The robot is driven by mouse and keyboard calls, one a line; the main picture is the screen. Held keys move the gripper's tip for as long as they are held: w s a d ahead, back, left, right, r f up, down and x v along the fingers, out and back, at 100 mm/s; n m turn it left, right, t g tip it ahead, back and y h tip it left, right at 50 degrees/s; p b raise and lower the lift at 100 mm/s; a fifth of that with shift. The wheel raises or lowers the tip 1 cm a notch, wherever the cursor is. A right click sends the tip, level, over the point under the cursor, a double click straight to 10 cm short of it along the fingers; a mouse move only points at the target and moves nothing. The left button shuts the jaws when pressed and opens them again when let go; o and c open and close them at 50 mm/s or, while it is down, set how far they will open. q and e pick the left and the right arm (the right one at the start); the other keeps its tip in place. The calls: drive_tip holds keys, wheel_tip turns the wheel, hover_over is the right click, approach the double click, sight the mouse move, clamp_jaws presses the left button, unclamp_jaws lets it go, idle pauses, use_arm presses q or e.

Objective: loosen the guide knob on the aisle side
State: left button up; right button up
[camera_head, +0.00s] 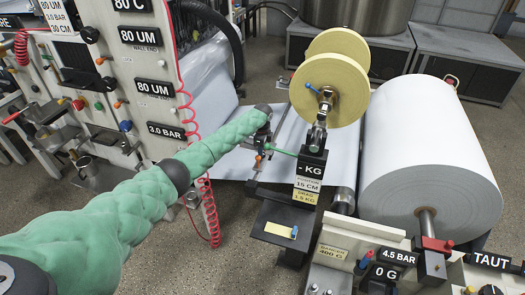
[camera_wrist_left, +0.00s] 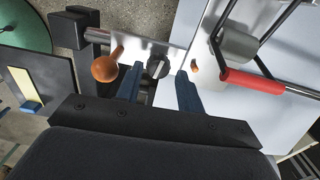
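In the left wrist view a small black knob (camera_wrist_left: 158,67) with a pale mark across its top sits on a bright metal plate (camera_wrist_left: 137,48). My left gripper (camera_wrist_left: 158,76) is open, with its two dark blue fingers apart on either side of this knob. I cannot tell whether they touch it. A copper-coloured ball knob (camera_wrist_left: 105,68) lies just left of the left finger. In the head view my green left arm reaches to the guide area beside the black post (camera_head: 311,165); the fingers and black knob are too small to make out. My right gripper is not in view.
A red-handled lever (camera_wrist_left: 252,80) stands close right of the gripper. In the head view a cream roll (camera_head: 335,85) and a large white paper roll (camera_head: 425,150) are to the right. A coiled red hose (camera_head: 206,190) hangs from the panel (camera_head: 125,65) at left.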

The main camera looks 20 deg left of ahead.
use_arm(q)
drive_tip(key=shift+s+f, duration=0.1)
drive_tip(key=shift+f, duration=0.75)
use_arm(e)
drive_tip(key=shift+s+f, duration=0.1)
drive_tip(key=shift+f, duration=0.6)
use_arm(q)
drive_tip(key=c, duration=0.7)
